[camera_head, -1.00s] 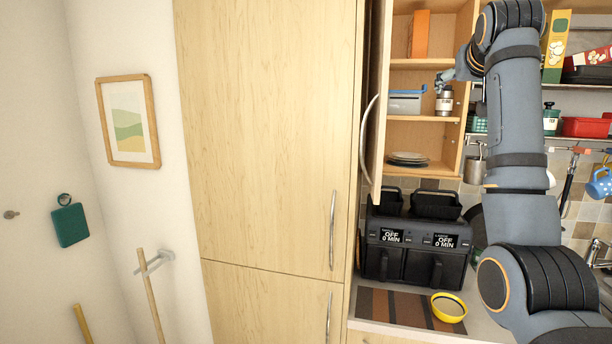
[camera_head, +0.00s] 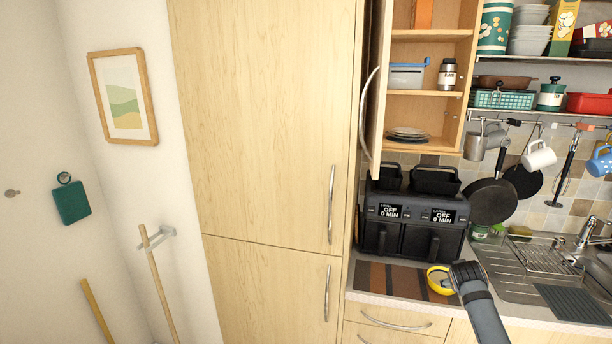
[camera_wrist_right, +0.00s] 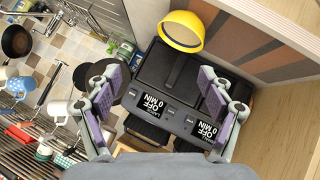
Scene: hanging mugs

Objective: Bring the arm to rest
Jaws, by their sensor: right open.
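My right arm (camera_head: 480,310) comes in from the lower right in the head view, low over the counter. Its dark end covers part of the yellow bowl (camera_head: 436,281); the fingers cannot be made out there. In the right wrist view my right gripper (camera_wrist_right: 160,92) is open, its purple-padded fingers wide apart with nothing between them. The black air fryer (camera_wrist_right: 178,95) and the yellow bowl (camera_wrist_right: 181,31) show beyond the fingers; neither looks gripped. My left gripper is not in view.
A white mug (camera_head: 539,156) and a blue dotted mug (camera_head: 599,162) hang from the rail with pans. The cabinet door (camera_head: 376,100) stands open above the air fryer (camera_head: 415,225). The sink (camera_head: 530,262) is at right. The floor side at left is free of my arm.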

